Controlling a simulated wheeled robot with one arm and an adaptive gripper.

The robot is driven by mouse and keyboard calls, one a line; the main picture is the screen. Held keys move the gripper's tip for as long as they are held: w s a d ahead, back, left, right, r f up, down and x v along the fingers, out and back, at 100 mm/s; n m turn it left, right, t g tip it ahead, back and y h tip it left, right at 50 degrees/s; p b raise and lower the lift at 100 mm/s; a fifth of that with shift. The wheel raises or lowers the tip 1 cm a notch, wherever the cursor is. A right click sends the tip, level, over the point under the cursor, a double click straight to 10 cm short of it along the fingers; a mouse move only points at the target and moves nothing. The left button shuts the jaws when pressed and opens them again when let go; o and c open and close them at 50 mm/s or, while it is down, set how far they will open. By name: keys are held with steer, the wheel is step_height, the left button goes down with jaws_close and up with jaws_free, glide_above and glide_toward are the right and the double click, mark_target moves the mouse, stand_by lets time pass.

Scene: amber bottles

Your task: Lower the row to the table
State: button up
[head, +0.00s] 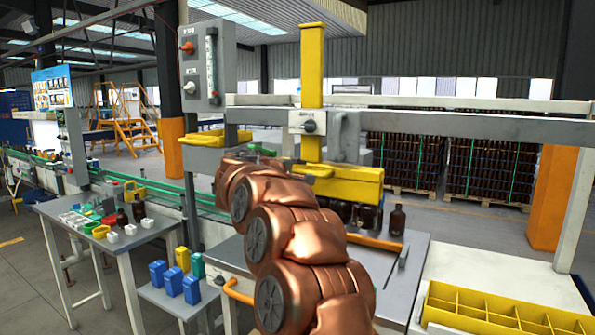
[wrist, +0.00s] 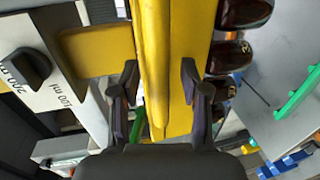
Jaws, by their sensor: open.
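A row of dark amber bottles (head: 368,216) stands or hangs under the yellow lifting head (head: 345,181); whether their bases touch the grey table (head: 415,275) I cannot tell. My copper arm hides the row's left part. In the wrist view, several dark bottles (wrist: 232,55) show along the right of a yellow bar (wrist: 165,60). My gripper (wrist: 156,78) is open, its two fingers on either side of the yellow bar, with no clear grip on it. In the head view my gripper is mostly hidden behind my arm.
A white plate with a black knob (head: 309,124) sits on the yellow post (head: 312,60). One amber bottle (head: 397,220) stands at the row's right end. A yellow divided crate (head: 500,312) is at lower right. A side table (head: 75,225) holds small items; blue containers (head: 172,280) stand nearer.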

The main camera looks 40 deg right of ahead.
steer(key=shift+c, duration=0.4)
jaws_close()
